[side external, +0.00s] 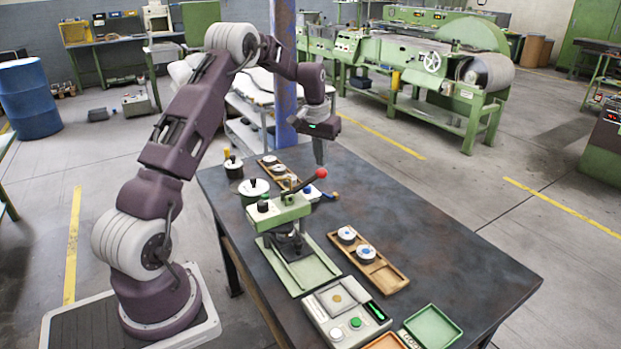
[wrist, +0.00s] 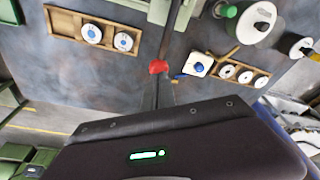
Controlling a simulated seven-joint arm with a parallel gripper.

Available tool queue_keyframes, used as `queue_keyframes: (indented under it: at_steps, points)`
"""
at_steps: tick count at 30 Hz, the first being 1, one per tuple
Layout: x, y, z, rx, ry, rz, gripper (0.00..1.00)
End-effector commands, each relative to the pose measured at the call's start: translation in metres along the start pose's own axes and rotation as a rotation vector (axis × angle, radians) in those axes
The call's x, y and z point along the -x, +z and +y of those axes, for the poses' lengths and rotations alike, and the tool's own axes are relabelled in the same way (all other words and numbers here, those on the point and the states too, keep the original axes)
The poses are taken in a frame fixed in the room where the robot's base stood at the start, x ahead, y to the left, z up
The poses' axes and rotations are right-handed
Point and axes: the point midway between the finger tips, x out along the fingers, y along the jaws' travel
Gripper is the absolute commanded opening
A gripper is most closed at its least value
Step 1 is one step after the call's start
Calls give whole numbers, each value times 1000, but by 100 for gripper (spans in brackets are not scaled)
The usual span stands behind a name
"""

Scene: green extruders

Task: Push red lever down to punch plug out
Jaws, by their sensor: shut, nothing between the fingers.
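The green press (side external: 278,212) stands on a pale green base near the middle of the table. Its lever rises to the right and ends in a red knob (side external: 321,173). The knob also shows in the wrist view (wrist: 158,67), right by my fingertips. My gripper (side external: 319,160) is shut and empty, pointing down just above the red knob. I cannot tell whether the fingers touch it. A dark round part (side external: 289,243) sits under the press head. No plug can be made out there.
A wooden tray (side external: 389,275) with two white discs lies right of the press. Another wooden tray and white-topped spools (side external: 253,187) stand behind it. The table's right side is clear.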

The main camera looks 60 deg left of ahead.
Motion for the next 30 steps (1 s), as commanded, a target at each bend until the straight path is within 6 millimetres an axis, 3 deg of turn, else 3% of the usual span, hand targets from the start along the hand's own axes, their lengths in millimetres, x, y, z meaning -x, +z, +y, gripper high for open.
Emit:
queue_keyframes:
  at_steps: [11, 30]
  points:
    - [-1, 0, 0, 0, 0, 0, 0]
    - [-64, 14, 0, 0, -1, -2, 0]
